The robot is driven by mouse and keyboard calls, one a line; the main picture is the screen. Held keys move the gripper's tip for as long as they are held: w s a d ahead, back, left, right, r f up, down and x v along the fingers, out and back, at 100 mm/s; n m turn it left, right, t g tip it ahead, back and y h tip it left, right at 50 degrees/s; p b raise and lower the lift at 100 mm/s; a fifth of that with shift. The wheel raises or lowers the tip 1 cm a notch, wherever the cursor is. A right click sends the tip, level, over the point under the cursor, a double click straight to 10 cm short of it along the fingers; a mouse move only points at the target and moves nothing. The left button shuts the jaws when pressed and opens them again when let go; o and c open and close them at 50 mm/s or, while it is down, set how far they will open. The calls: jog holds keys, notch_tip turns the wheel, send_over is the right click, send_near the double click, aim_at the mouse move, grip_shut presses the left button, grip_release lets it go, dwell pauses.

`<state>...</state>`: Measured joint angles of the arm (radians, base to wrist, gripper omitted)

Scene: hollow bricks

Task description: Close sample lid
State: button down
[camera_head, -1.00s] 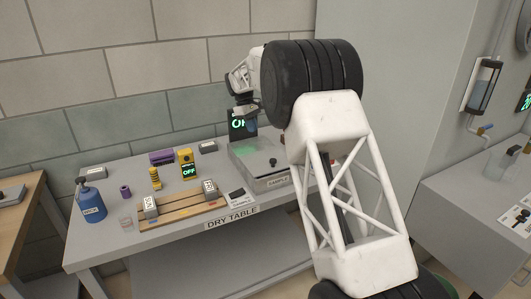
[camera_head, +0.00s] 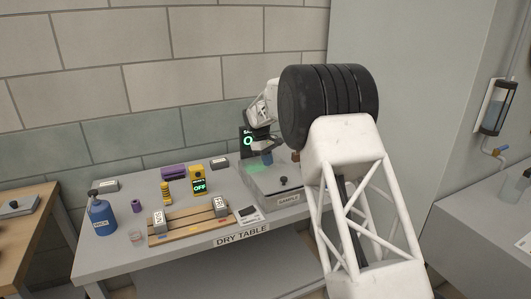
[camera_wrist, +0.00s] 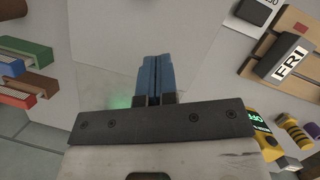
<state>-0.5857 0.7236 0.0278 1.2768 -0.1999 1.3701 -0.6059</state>
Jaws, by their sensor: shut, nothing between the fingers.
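The grey sample box (camera_head: 262,184), labelled SAMPLE (camera_head: 289,199), stands at the right end of the dry table. A small black knob (camera_head: 284,181) shows at its front. My arm covers its right part, and I cannot tell how far its lid is open.
A wooden rack (camera_head: 188,224) with grey day-labelled blocks, a yellow OFF device (camera_head: 198,180) and a blue bottle (camera_head: 101,215) are to the left.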

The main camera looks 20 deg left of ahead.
aim_at(279, 185)
jog(key=x, duration=0.3)
jog(key=shift+r, duration=0.1)
jog(key=shift+s+d, duration=0.15)
jog(key=shift+d, duration=0.35)
jog(key=shift+s+d, duration=0.15)
jog(key=shift+d, duration=0.35)
jog(key=shift+s+d+f, duration=0.15)
jog(key=shift+d, duration=0.3)
jog(key=shift+s+d+f, duration=0.15)
jog(key=shift+d, duration=0.3)
jog(key=shift+s+d, duration=0.5)
jog(key=shift+s, duration=0.05)
jog(key=shift+s+d, duration=0.35)
jog(key=shift+f, duration=0.1)
